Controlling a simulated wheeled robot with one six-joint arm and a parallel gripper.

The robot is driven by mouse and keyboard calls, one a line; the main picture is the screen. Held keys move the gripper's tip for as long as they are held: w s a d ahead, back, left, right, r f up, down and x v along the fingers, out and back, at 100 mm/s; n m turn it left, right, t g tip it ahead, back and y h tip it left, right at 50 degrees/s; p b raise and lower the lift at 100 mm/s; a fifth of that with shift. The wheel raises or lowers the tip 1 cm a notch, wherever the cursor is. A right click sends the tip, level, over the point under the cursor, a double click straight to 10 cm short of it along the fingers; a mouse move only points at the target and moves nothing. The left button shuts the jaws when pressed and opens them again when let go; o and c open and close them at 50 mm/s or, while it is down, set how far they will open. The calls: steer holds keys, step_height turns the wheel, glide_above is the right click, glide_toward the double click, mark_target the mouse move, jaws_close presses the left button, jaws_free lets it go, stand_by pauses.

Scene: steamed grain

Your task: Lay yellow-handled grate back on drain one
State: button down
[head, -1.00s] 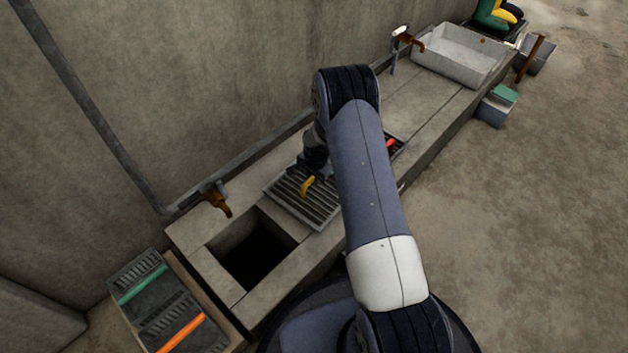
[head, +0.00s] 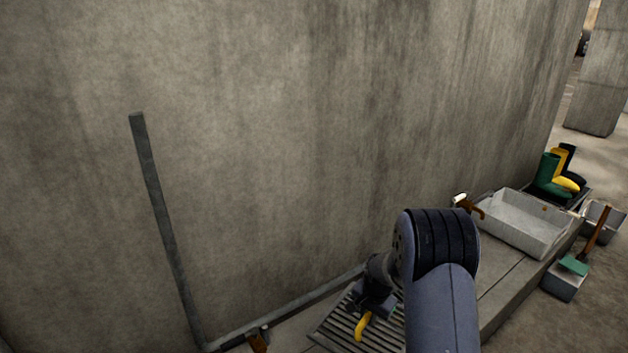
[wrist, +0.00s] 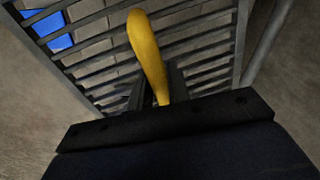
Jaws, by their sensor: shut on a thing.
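The yellow-handled grate (head: 333,331) is a dark slatted panel at the bottom of the head view, partly hidden by my arm and cut by the frame edge. Its yellow handle (head: 362,326) stands up from the slats. My gripper (head: 366,309) is shut on this handle. In the wrist view the handle (wrist: 147,50) rises between my gripper's fingers (wrist: 157,92), with the grate's bars (wrist: 205,50) behind it. Pale blocks and a blue patch show through the gaps. I cannot tell how high the grate is held. Drain one's opening is out of view now.
A concrete wall (head: 280,130) with a grey pipe (head: 165,230) stands close behind. A brown tap (head: 258,342) is at the bottom left.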

steer(key=s+r+n+y+p, duration=0.1)
steer(key=s+r+n, duration=0.35)
steer(key=r, duration=0.35)
steer(key=s+r+n+p, duration=0.1)
steer(key=s+r+n, duration=0.2)
steer(key=s+r, duration=0.3)
step_height(320, 180, up, 24)
steer(key=p, duration=3.2)
steer(key=shift+s+a+g, duration=0.2)
steer(key=shift+s+g, duration=0.1)
steer(key=shift+f, duration=0.15)
